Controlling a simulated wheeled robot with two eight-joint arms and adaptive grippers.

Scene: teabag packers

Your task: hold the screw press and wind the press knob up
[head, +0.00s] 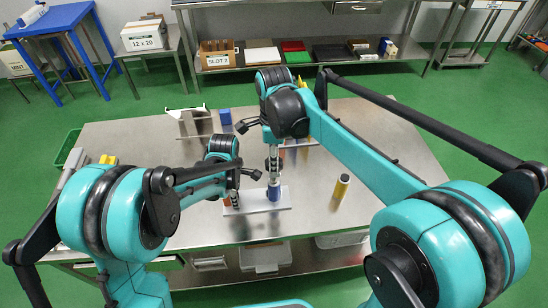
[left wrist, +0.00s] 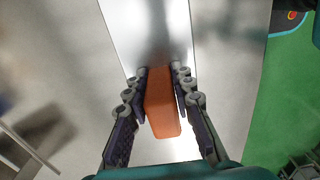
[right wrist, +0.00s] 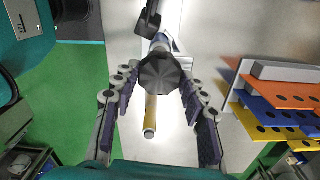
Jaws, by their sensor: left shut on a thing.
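The screw press stands on a pale base plate (head: 262,208) near the middle of the table, with a blue part (head: 274,193) on it. In the left wrist view an orange upright block (left wrist: 162,105) stands between the fingers of my left gripper (left wrist: 163,88), which is shut on it. In the head view my left gripper (head: 232,188) is low at the left end of the plate. The dark faceted press knob (right wrist: 160,76) sits between the fingertips of my right gripper (right wrist: 158,72), which comes from above. Its fingers look spread beside the knob; contact is unclear.
A yellow cylinder (head: 341,187) stands to the right of the press. An orange, yellow and blue holed rack (right wrist: 290,115) is at the right in the right wrist view. A blue box (head: 225,116) stands farther back. The table's front right is clear.

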